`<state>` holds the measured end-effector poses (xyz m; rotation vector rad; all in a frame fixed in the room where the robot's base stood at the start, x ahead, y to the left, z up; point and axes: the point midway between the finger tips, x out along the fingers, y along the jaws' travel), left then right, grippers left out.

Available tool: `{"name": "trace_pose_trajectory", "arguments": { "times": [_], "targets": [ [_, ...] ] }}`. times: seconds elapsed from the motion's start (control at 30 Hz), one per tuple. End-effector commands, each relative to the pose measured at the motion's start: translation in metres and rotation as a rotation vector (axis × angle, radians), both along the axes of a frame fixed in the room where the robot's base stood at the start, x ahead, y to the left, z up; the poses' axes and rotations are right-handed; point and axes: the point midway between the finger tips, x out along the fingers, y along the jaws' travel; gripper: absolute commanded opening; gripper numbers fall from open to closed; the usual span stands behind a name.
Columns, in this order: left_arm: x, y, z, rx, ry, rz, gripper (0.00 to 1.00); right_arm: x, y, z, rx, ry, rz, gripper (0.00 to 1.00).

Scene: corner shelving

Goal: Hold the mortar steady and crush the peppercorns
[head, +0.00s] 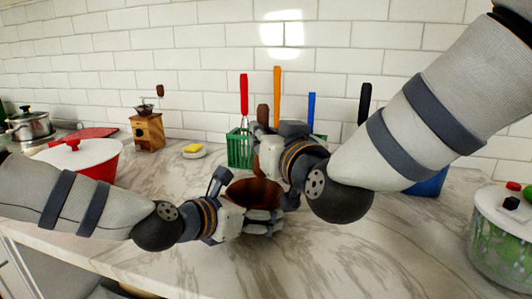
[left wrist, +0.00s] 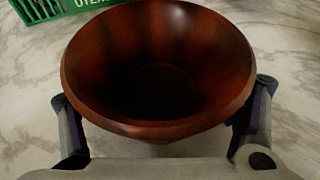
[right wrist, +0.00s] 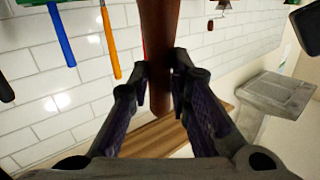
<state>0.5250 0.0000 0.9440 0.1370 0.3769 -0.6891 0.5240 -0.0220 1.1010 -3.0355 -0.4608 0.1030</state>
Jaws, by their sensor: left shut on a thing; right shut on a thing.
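The mortar (head: 258,193) is a dark reddish-brown wooden bowl standing upright on the marble counter, partly hidden by my arms in the head view. In the left wrist view the mortar (left wrist: 160,125) opens toward the camera, its inside dark; I cannot make out peppercorns. My left gripper (head: 250,220) is shut on the mortar, one finger on each side. My right gripper (head: 270,150) is above the mortar, shut on the brown wooden pestle (right wrist: 160,35). The pestle's top (head: 262,113) shows above that gripper.
A green utensil basket (head: 238,150) stands just behind the mortar, with tall coloured handles. A lidded pot (head: 500,240) is at the right. The front counter is clear.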

Motion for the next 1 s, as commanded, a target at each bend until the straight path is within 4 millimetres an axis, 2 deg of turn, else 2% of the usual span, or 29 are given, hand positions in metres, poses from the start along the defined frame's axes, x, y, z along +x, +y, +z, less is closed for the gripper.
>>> {"name": "trace_pose_trajectory", "arguments": {
  "times": [0.1,0.47,0.5,0.57,0.6,1.0],
  "targets": [
    [0.0003,-0.0001,0.0012,0.000,-0.002,0.001,0.50,-0.0003,0.0002,0.0051,0.000,0.000,0.001,0.00],
    [0.0003,-0.0001,0.0012,0.000,-0.002,0.001,0.50,-0.0002,0.0001,0.0047,0.000,0.000,0.000,0.00],
    [0.0003,-0.0001,0.0012,0.000,-0.002,0.001,0.83,-0.0002,0.0001,0.0047,0.000,0.000,0.000,0.00],
    [0.0003,-0.0001,0.0012,0.000,-0.002,0.001,0.97,-0.0001,0.0000,0.0047,0.000,0.000,0.000,0.00],
    [0.0003,-0.0001,0.0012,0.000,-0.002,0.001,1.00,-0.0001,0.0000,0.0047,0.000,0.000,0.000,0.00],
    [-0.0052,0.0054,0.0039,-0.002,0.000,0.002,1.00,-0.0001,0.0000,0.0044,0.000,0.000,0.000,0.00]
  ]
}}
